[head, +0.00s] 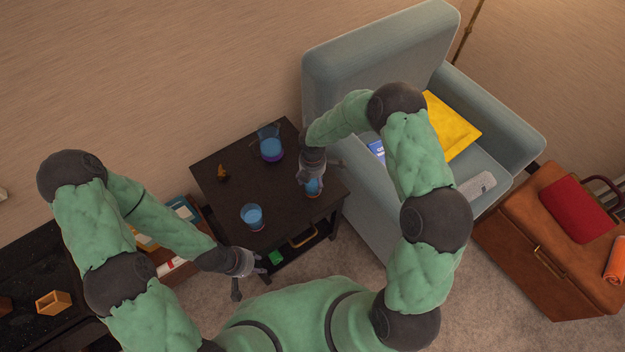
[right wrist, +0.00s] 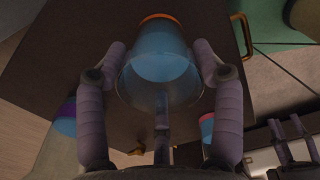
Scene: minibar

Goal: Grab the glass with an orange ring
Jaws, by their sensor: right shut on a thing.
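The glass with an orange ring (right wrist: 160,65) holds blue liquid and sits between the fingers of my right gripper (right wrist: 160,85) in the right wrist view. The orange ring shows at its far end. In the head view my right gripper (head: 313,180) is shut on this glass (head: 314,188) over the right part of the dark table, hiding much of it. I cannot tell whether the glass touches the tabletop. My left gripper (head: 250,272) is empty, its fingers apart, beside the table's front left corner; it also shows in the right wrist view (right wrist: 292,140).
On the dark table (head: 225,190) stand a purple-ringed glass (head: 270,152), a glass with a pinkish ring (right wrist: 207,125) nearer the front, and a small orange-brown object (head: 223,172). A blue-grey armchair (head: 370,60) adjoins the table's right side. Boxes stand at the left.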

